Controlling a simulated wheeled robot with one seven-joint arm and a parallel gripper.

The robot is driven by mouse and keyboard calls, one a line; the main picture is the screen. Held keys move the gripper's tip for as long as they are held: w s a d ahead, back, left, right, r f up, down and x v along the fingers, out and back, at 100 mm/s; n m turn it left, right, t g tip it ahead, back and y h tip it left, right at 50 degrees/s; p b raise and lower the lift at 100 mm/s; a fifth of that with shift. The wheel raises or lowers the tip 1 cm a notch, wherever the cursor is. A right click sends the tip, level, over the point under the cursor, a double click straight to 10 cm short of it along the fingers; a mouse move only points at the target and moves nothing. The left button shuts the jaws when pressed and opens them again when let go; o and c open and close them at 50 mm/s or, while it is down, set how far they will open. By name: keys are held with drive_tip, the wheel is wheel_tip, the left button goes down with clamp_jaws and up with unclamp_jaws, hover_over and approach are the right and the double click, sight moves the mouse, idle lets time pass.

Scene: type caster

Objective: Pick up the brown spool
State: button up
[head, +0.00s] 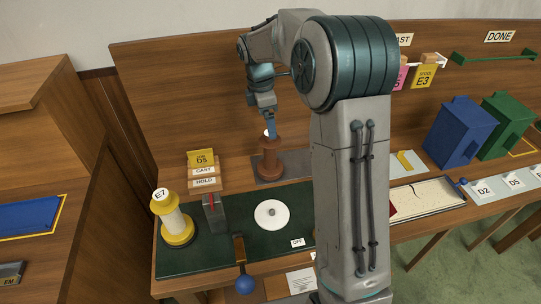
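The brown spool (269,166) stands upright on a dark grey mat (297,163) at the back of the bench. My gripper (270,134) points down right at the top of the spool, where a small pale patch shows beside the fingers. The fingers overlap the spool's top in this view. They are small and seen from the side, so I cannot tell whether they touch or grip it. My arm covers the bench to the right of the spool.
A yellow spool (178,226) marked E7 stands at the front left. A grey block (214,215), a white disc (272,214) and a blue-knobbed lever (243,270) are nearby. A D5 card stand (203,172) is left of the brown spool. Blue (460,132) and green boxes (508,124) stand right.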

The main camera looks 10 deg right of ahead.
drive_tip(key=p, duration=0.2)
hover_over(270, 153)
drive_tip(key=w, duration=0.2)
drive_tip(key=shift+w+d+f, duration=0.1)
drive_tip(key=shift+d+f, duration=0.05)
drive_tip(key=shift+f, duration=1.4)
drive_tip(key=shift+w+d+f, duration=0.1)
drive_tip(key=shift+d+f, duration=0.05)
drive_tip(key=shift+f, duration=1.4)
drive_tip(key=c, duration=1.4)
drive_tip(key=shift+r, duration=0.1)
